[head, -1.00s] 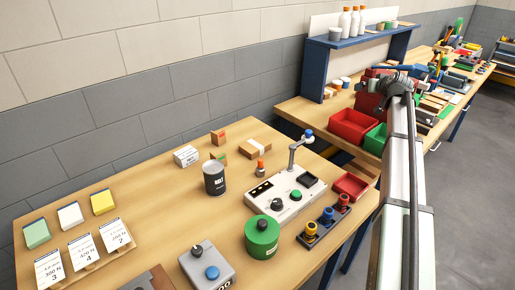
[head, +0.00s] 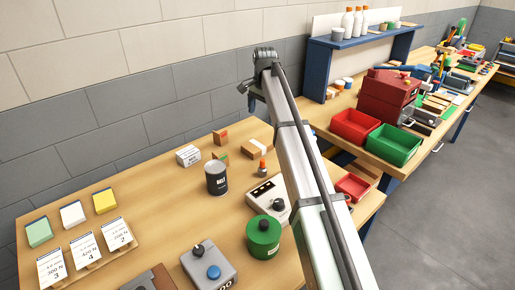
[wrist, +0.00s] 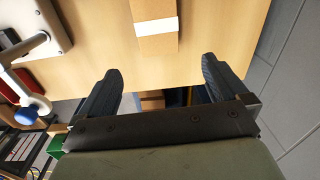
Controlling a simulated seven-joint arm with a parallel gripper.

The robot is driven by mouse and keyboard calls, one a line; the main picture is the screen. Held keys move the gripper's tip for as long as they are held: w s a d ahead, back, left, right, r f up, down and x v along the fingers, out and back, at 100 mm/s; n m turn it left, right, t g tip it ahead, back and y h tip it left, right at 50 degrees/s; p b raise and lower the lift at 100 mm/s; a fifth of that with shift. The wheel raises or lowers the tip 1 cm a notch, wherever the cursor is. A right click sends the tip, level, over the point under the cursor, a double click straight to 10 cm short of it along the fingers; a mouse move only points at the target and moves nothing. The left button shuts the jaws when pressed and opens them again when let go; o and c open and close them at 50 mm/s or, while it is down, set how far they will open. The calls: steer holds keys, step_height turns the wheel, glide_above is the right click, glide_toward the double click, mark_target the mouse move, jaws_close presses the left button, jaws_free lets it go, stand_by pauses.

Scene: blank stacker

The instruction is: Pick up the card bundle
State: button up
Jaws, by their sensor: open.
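The card bundle (head: 256,146) is a flat brown cardboard piece with a white band around it. It lies on the wooden table near the back edge, with my arm just to its right in the head view. In the wrist view the bundle (wrist: 155,43) shows at the top, ahead of my fingertips and between their lines. My gripper (wrist: 158,80) is open, with its two dark fingers wide apart and nothing between them. In the head view my gripper is hard to make out at the far end of the arm.
Small boxes (head: 188,156) and a dark can (head: 216,178) stand left of the bundle. An orange-topped item (head: 262,168) stands close in front. Red (head: 355,126) and green (head: 395,145) bins sit at right.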

mark_target(257, 144)
steer(key=shift+m, duration=0.3)
steer(key=f, duration=0.4)
steer(key=a+f, duration=0.1)
steer(key=f, duration=0.4)
steer(key=s+f, duration=0.1)
steer(key=f, duration=0.3)
steer(key=shift+s+a+f, duration=0.1)
steer(key=shift+a+f, duration=0.2)
steer(key=shift+f, duration=0.05)
steer(key=c, duration=0.9)
steer(key=shift+r, duration=0.15)
